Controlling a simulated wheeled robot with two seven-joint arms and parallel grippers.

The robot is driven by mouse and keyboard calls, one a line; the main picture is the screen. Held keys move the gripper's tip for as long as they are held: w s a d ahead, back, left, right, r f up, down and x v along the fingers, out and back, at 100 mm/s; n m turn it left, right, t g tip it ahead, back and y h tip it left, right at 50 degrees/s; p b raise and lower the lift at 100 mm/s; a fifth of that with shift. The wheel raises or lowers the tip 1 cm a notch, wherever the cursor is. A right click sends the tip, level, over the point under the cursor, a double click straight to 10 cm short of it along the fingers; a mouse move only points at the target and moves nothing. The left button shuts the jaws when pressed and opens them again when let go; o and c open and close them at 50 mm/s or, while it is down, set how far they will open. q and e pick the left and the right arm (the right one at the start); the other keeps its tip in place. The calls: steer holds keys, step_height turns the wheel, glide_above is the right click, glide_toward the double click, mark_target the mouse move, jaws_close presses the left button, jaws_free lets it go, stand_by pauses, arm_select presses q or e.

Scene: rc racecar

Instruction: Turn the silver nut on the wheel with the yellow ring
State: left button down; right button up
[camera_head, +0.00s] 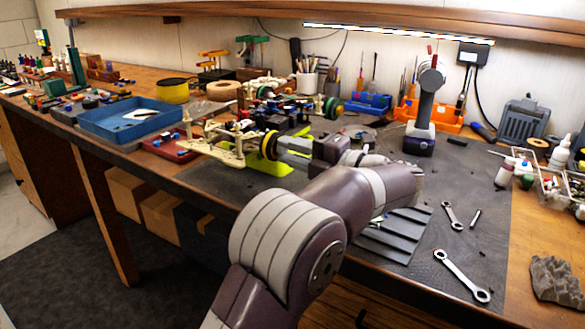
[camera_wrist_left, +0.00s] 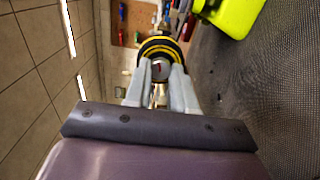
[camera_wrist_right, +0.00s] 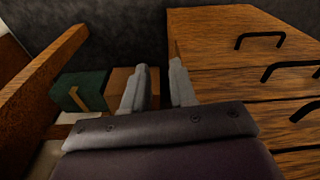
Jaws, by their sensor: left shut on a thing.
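The wheel with the yellow ring (camera_head: 269,145) is on the near side of the cream racecar chassis (camera_head: 225,150). In the left wrist view the wheel (camera_wrist_left: 160,44) is straight ahead, black with a yellow ring. My left gripper (camera_head: 280,146) reaches the wheel from the right. Its fingers are shut on the silver nut (camera_wrist_left: 161,67) at the wheel's centre, and the fingertips hide part of the nut. My right gripper (camera_wrist_right: 160,72) shows only in its own wrist view, open and empty, in front of the drawers below the bench.
A lime-green stand (camera_head: 262,165) is beneath the car. A blue tray (camera_head: 130,119) is to the left. A drill (camera_head: 423,110) stands at the back right. Wrenches (camera_head: 461,275) lie on the dark mat (camera_head: 425,200). Drawers (camera_wrist_right: 245,75) and boxes (camera_wrist_right: 82,92) are near my right gripper.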

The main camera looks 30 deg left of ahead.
arm_select(q)
steer(key=n+b, duration=0.3)
steer(key=b, duration=0.1)
steer(key=n+b, duration=0.3)
steer(key=f+n+b, duration=0.1)
steer(key=n+b, duration=0.2)
steer(key=b, duration=0.1)
steer(key=shift+b, duration=0.35)
steer(key=shift+r+n+b, duration=0.15)
steer(key=shift+n+b, duration=0.85)
steer(key=shift+n, duration=0.2)
steer(key=shift+r+n+b, duration=0.15)
steer(key=shift+n+b, duration=0.65)
steer(key=shift+n, duration=0.5)
steer(key=shift+r, duration=0.1)
steer(key=c, duration=0.9)
jaws_free()
steer(key=shift+d, duration=0.1)
steer(key=d+p, duration=0.1)
steer(key=d, duration=0.3)
steer(key=d+p, duration=0.1)
steer(key=d, duration=0.3)
steer(key=s+d+p, duration=0.1)
steer(key=d, duration=0.3)
steer(key=shift+r+p, duration=0.1)
steer(key=shift+p, duration=0.3)
steer(key=shift+d, duration=0.25)
